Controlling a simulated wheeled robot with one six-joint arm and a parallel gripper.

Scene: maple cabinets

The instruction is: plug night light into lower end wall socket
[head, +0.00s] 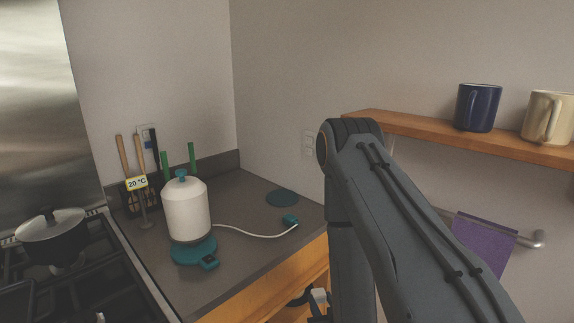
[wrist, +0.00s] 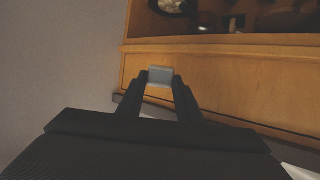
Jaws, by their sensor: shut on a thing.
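My gripper (wrist: 160,82) is shut on a small pale grey block, which I take to be the night light (wrist: 160,74). It sits between the fingertips in front of a wooden cabinet face. In the head view my arm reaches down past the counter's right end, and the gripper itself cannot be made out clearly. No lower socket on that wall can be seen; my arm covers part of the wall there.
The counter (head: 250,215) holds a white kettle (head: 187,210) on a teal base with a white cord (head: 255,234). A wooden shelf (head: 425,133) with two mugs is on the right wall, above a purple towel (head: 484,243) on a rail. An open cabinet space (wrist: 230,20) shows in the wrist view.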

